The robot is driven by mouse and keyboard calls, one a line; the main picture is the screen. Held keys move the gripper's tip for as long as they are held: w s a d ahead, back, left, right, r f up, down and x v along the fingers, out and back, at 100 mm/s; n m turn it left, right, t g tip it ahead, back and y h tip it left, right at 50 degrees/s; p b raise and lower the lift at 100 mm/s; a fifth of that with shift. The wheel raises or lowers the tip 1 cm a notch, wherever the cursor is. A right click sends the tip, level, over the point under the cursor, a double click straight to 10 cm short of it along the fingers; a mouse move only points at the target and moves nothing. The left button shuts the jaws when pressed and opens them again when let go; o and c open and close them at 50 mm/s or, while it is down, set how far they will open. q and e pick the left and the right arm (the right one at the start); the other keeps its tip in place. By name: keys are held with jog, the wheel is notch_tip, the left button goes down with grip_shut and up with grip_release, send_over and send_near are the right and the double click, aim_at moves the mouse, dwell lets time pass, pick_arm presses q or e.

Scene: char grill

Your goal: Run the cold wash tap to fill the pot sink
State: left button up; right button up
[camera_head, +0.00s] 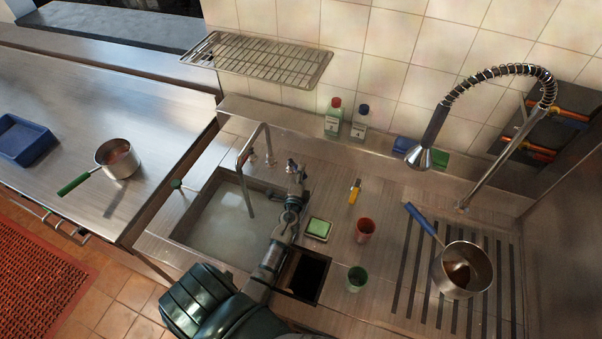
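The pot sink (181,232) is the large basin left of centre, with cloudy pale water in it. A bent spout (262,137) rises behind it. A thin grey line runs from the spout's end down to the water and looks like a stream. Small tap fittings (252,158) stand at the spout's foot. My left arm reaches up from the bottom over the sink's right edge. My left gripper (293,178) is at the back right corner of the sink, by the tap area. Its fingers are too small to read, and it hides what is behind it. My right gripper is not in view.
A small dark basin (318,260), green sponge (318,228), red cup (365,229) and green cup (356,278) lie right of my arm. A spring-hose sprayer (428,145) and a pot (464,271) are further right. A wire rack (268,58) overhangs the back.

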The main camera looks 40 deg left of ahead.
pick_arm(q)
jog(key=shift+d+r, duration=0.1)
jog(key=shift+c, duration=0.9)
grip_shut()
